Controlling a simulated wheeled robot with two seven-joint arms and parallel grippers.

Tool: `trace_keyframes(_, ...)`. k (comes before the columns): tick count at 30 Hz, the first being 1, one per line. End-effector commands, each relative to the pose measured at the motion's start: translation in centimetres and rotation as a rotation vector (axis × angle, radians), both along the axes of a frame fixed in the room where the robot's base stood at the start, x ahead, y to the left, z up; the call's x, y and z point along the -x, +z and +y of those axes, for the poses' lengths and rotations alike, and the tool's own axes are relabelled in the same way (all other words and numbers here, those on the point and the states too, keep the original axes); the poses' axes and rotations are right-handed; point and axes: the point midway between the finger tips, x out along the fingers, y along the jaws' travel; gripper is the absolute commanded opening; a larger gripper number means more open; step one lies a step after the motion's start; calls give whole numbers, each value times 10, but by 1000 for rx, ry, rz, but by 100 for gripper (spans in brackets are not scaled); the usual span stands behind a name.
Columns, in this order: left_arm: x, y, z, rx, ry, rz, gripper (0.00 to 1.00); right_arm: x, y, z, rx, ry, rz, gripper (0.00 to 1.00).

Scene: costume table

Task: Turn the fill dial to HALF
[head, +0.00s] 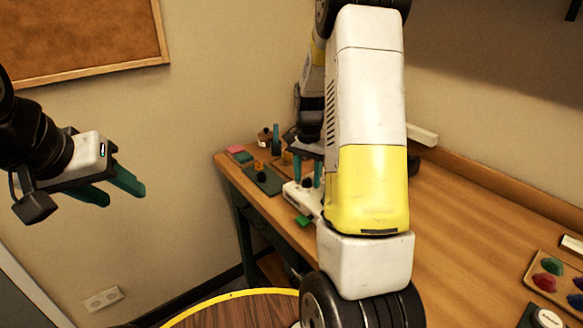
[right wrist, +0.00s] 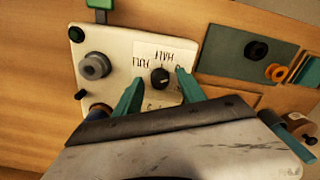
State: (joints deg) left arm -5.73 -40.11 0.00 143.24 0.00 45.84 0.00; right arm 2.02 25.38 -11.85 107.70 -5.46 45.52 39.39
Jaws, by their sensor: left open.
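The fill dial (right wrist: 160,77) is a small black knob on a white panel (right wrist: 122,45), with printed labels around it that appear turned in the right wrist view. One label lies above the dial and one at its upper left; a lower one is partly hidden. I cannot read the dial's pointer surely. My right gripper (right wrist: 159,87) is open, its teal fingers on either side of the dial with gaps visible. In the head view the panel (head: 294,193) is partly hidden by my right arm. My left gripper (head: 110,189) is open and empty, away from the table at the left.
The panel also carries a grey knob (right wrist: 95,66) and a green part (right wrist: 99,4) at its edge. A dark green mat (right wrist: 235,60) with small rings lies beside it. A paint palette (head: 553,280) lies at the table's right. The middle of the wooden table (head: 465,230) is clear.

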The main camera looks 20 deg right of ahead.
Motion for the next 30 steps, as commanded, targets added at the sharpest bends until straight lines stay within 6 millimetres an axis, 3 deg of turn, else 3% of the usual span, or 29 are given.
trace_keyframes(1, 0, 0, 0, 0, 0, 0, 47, 0, 0, 0, 0, 0, 0, 38)
trace_keyframes(7, 0, 0, 0, 0, 0, 0, 47, 0, 0, 0, 0, 0, 0, 0)
trace_keyframes(20, 0, 0, 0, 0, 0, 0, 47, 0, 1, 0, -1, 63, -1, 0)
trace_keyframes(30, 0, 0, 0, 0, 0, 0, 47, 0, 1, 0, 0, 317, -1, 0)
